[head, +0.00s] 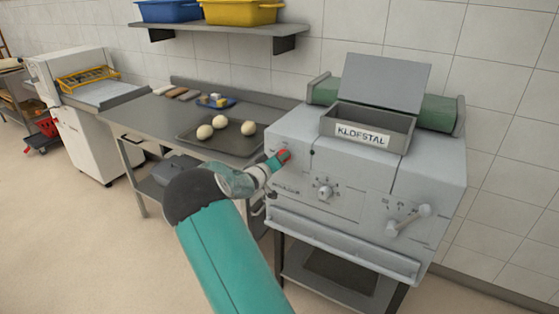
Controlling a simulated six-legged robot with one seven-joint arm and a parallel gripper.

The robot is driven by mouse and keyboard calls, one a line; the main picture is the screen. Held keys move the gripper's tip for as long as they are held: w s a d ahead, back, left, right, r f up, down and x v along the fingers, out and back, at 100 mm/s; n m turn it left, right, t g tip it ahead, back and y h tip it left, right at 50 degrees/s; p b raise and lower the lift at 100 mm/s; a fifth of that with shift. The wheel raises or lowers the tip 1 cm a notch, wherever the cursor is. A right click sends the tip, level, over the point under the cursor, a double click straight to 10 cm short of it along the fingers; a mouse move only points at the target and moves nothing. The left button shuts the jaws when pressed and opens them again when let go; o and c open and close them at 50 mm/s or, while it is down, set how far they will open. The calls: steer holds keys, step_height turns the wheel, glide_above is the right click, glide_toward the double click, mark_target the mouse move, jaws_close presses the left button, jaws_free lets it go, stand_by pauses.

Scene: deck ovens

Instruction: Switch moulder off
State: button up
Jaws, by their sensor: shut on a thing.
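The moulder (345,185) is the grey machine at the right, with a "KLOFSTAL" label (363,135) on the hopper at its top. A red switch (284,155) sits at the upper left of its front face. My gripper (277,161) is at this red part and shut on it; the fingers are small and partly cover it. A round dial (325,192) is on the middle of the front, and a lever handle (410,219) is at the right. The switch's exact setting cannot be made out.
A steel table (150,115) left of the moulder bears a dark tray (190,132) with several dough balls. A wall shelf (220,32) holds blue and yellow crates. A white machine (85,130) stands farther left. The floor at front left is clear.

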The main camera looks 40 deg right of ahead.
steer(key=o, duration=1)
steer(key=v, duration=1.4)
steer(key=shift+w, duration=0.1)
